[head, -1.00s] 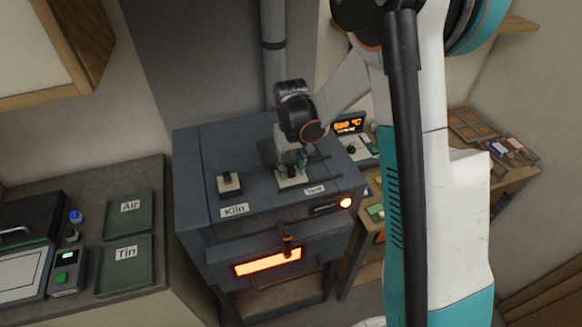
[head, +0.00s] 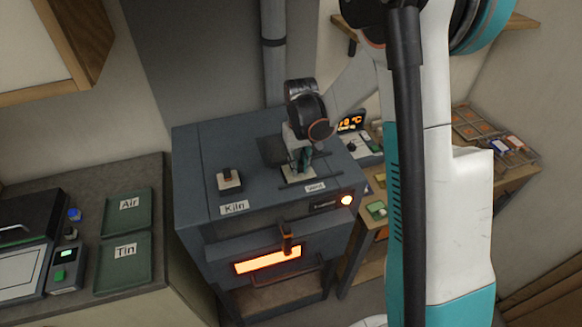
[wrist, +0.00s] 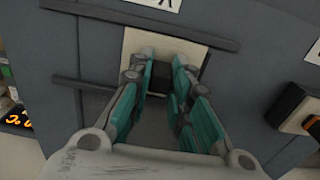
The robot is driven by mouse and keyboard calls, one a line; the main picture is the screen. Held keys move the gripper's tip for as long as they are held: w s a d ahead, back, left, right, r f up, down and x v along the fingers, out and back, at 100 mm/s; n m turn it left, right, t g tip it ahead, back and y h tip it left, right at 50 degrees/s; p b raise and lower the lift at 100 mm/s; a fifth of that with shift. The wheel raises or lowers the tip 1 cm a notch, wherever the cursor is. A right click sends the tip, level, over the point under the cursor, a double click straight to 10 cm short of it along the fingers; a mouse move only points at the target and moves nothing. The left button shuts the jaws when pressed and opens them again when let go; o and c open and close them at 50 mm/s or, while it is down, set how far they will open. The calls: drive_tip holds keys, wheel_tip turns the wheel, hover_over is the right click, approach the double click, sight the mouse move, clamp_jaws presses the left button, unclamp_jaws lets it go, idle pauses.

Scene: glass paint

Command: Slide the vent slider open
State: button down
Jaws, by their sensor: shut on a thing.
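The vent slider is a cream plate (head: 298,176) with a dark knob, on the kiln top behind the Vent label (head: 315,187). The wrist view shows the plate (wrist: 186,50) between two dark rails and the black knob (wrist: 158,80) between my fingers. My gripper (head: 302,163) is over the plate, its teal fingers shut on the knob; it also shows in the wrist view (wrist: 160,85). A dark patch (head: 272,150) shows on the kiln top left of the plate. My fingers hide part of the plate and knob.
The grey kiln (head: 215,145) has a rocker switch (head: 228,179) on top and a glowing front slot (head: 268,261). A pipe (head: 273,60) rises behind it. A temperature display (head: 350,122) stands to the right. Green Air (head: 128,222) and Tin (head: 120,270) trays lie on the left counter.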

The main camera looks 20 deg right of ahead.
sight(316, 168)
drive_tip(key=d+b, duration=0.1)
drive_tip(key=d, duration=0.4)
drive_tip(key=shift+d, duration=0.4)
drive_tip(key=c, duration=1.7)
unclamp_jaws()
drive_tip(key=shift+o, duration=1.1)
drive_tip(key=shift+d, duration=0.25)
drive_tip(key=shift+a+r, duration=0.15)
wheel_tip(316, 168, up, 12)
